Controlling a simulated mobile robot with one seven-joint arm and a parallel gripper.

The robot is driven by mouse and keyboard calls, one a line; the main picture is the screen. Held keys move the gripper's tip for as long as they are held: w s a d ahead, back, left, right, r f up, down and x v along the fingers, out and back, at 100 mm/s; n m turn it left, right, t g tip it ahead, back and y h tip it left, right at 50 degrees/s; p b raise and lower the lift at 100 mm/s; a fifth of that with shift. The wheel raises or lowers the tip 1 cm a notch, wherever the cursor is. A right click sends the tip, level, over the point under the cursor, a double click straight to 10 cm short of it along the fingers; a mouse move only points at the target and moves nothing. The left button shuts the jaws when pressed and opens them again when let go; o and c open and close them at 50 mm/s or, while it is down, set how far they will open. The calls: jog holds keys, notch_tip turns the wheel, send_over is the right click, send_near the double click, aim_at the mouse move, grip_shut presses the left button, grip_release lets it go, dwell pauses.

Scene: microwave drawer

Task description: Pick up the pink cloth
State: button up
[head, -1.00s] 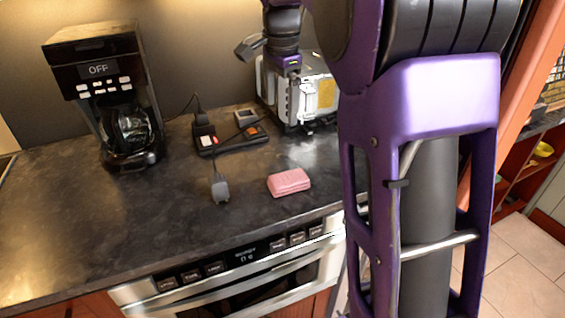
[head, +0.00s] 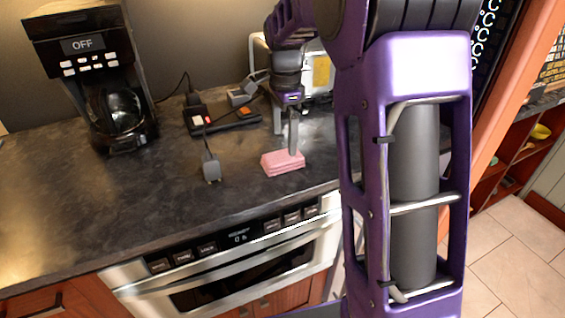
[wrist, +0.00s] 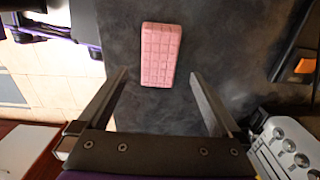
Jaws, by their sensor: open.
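The pink cloth (head: 282,164) is a small folded block lying on the dark countertop near its front edge, above the microwave drawer. In the wrist view the pink cloth (wrist: 160,54) lies ahead of the fingertips, roughly centred between their lines. My gripper (head: 287,136) is above and just behind the cloth in the head view, pointing down, with one finger overlapping the cloth's right part. In the wrist view my gripper (wrist: 157,75) is open, with nothing between its fingers. I cannot tell whether a finger touches the cloth.
A black plug (head: 210,167) with a cord lies left of the cloth. A power strip (head: 222,121) is behind it. A coffee maker (head: 104,80) stands at the left, and a silver toaster (head: 319,75) at the back right. The microwave drawer (head: 235,262) is below the counter edge.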

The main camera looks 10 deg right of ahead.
aim_at(283, 156)
jog(key=f, duration=0.2)
jog(key=f+b, duration=0.1)
jog(key=f, duration=0.2)
jog(key=shift+s+a+f, duration=0.1)
jog(key=shift+a+f, duration=0.05)
jog(key=shift+a, duration=0.05)
jog(key=c, duration=1.3)
notch_tip(283, 156, up, 10)
jog(key=shift+r+p, duration=0.1)
jog(key=shift+p, duration=0.85)
